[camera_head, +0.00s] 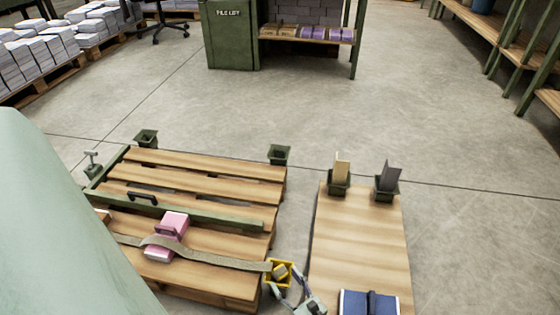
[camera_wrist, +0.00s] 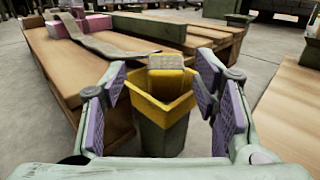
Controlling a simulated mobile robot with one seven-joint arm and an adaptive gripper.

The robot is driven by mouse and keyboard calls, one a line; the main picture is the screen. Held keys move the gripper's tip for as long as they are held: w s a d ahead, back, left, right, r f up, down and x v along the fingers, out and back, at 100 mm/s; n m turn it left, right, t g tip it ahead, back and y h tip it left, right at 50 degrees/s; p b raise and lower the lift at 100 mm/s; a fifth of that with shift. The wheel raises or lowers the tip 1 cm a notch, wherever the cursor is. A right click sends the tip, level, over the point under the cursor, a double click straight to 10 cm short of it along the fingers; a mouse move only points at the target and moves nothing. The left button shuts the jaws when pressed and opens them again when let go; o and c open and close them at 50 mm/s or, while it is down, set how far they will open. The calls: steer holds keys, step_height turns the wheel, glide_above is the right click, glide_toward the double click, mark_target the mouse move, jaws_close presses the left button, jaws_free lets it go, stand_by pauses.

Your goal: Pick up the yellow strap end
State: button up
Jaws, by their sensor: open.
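A tan-yellow tab (camera_wrist: 166,66), which looks like the strap end, stands in a green holder with a yellow rim (camera_wrist: 148,107). In the head view the tab (camera_head: 280,271) sits inside the yellow rim beside the pallet's right edge. The webbing strap (camera_head: 215,259) runs over the pallet and a pink block (camera_head: 167,238) towards this holder. Its join to the tab is not clear. My gripper (camera_wrist: 163,88) is open, with a purple-padded finger on each side of the holder and nothing held. Whether the fingers touch the holder cannot be told.
The wooden pallet (camera_head: 215,188) carries a green bar (camera_head: 200,213). A second wooden board (camera_head: 358,240) to the right holds a blue bundle (camera_head: 368,303) and two green holders with upright plates at its far end.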

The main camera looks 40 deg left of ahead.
mark_target(282, 272)
steer(key=x, duration=0.5)
steer(key=shift+w+d, duration=0.1)
steer(key=shift+w, duration=0.15)
steer(key=shift+c, duration=0.4)
jaws_close()
